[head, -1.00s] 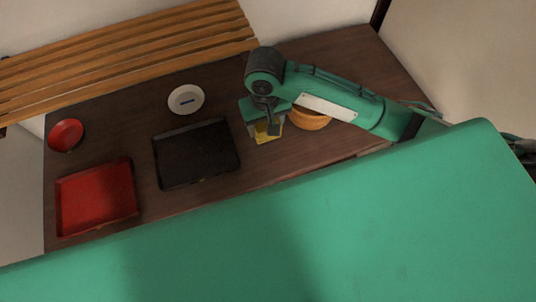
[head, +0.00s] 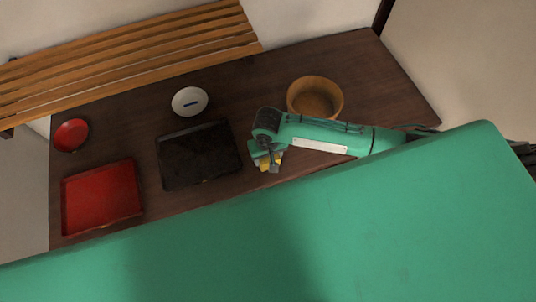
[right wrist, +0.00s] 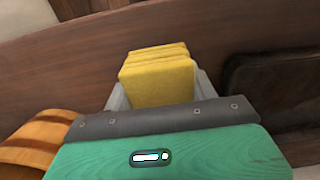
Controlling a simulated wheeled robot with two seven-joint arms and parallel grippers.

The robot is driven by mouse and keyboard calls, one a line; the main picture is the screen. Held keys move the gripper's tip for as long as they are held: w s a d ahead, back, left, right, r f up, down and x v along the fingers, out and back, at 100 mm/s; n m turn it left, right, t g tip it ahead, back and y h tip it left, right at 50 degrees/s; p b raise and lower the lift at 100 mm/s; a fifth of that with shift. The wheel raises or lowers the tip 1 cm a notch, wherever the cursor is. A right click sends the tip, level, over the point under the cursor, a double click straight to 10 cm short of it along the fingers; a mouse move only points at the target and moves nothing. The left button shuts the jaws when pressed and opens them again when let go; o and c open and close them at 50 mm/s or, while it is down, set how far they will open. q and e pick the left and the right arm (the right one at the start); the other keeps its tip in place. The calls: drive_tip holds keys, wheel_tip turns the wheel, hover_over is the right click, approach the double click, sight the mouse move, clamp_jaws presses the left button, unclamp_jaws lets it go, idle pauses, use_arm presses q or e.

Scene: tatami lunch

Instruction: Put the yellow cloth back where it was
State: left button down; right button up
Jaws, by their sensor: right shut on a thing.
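The yellow cloth (head: 264,163) is a small folded stack in my right gripper (head: 268,166). In the right wrist view the cloth (right wrist: 157,75) shows its folded layers between the two pale fingers, and the gripper (right wrist: 160,88) is shut on it. In the head view the gripper is just right of the black tray, near the table's front side. I cannot tell whether the cloth touches the table. My left gripper is not in view.
A black tray (head: 199,155), a red tray (head: 101,198), a red bowl (head: 71,134) and a white dish (head: 189,101) stand on the dark wooden table (head: 385,85). A wooden bowl (head: 316,96) stands behind my right arm. A slatted bench (head: 130,55) runs along the back.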

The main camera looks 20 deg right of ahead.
drive_tip(key=shift+f, duration=0.15)
drive_tip(key=o, duration=0.9)
wheel_tip(320, 180, up, 12)
drive_tip(key=shift+r+b, duration=0.15)
drive_tip(key=shift+b, duration=0.4)
